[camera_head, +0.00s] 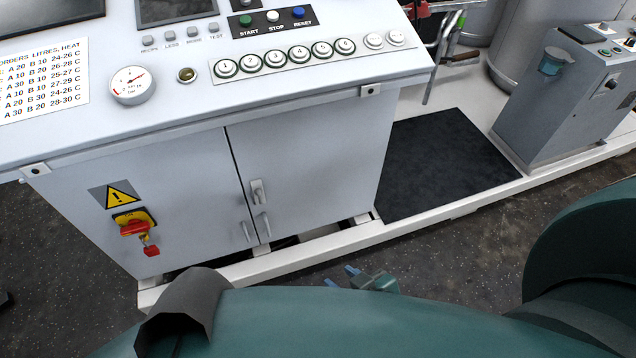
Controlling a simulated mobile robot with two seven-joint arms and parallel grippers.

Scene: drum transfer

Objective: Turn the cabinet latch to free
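The grey cabinet (190,190) stands at the left under the sloped control panel, with two doors that look closed. The cabinet latch (257,192) is a small light-metal piece at the seam between the doors, upright as far as I can tell. Two slim door handles sit below it, a left one (246,232) and a right one (266,224). My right gripper (342,276) is low in the middle, partly hidden behind my teal arm. Its two bluish fingertips stand apart with nothing visible between them. It is well clear of the latch, below and to the right. My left gripper is not in view.
A red-and-yellow rotary switch (134,224) with a red tag is on the left door below a warning sign (118,195). The cabinet stands on a white base rail (300,255). A black mat (445,160) lies to the right. A grey pedestal (565,105) stands beyond.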

